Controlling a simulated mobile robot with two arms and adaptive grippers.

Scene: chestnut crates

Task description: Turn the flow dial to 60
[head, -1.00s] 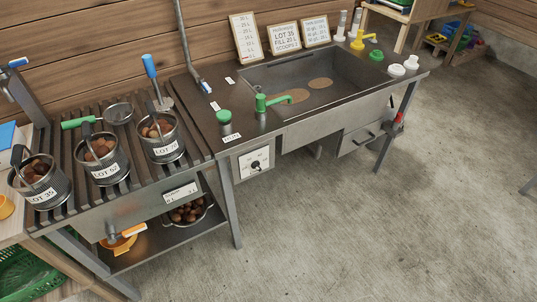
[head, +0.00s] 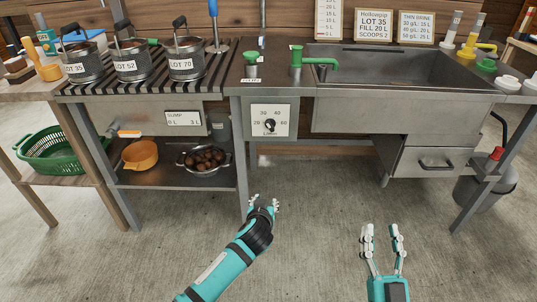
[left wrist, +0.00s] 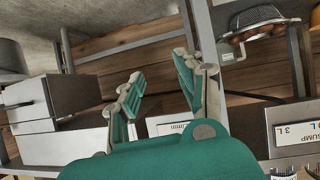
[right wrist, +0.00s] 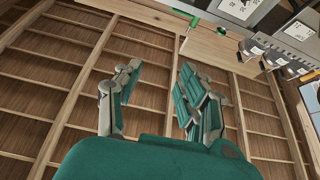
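The flow dial (head: 270,125) is a dark knob on a white square plate marked 20, 30, 40 and 60, on the bench's front panel below the green tap (head: 315,62). The knob's exact pointing is too small to read. My left gripper (head: 263,203) is below and in front of the dial, apart from it. In the left wrist view its fingers (left wrist: 155,72) are spread and empty, and part of a white plate (left wrist: 172,127) shows upside down beyond them. My right gripper (head: 383,238) is open and empty over the floor, lower right of the dial.
A drawer (head: 436,162) with a dark handle and a grey bucket (head: 487,185) are at the right. A lower shelf (head: 175,178) holds an orange pot (head: 140,156) and a colander (head: 188,163) of chestnuts. The floor before the bench is clear.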

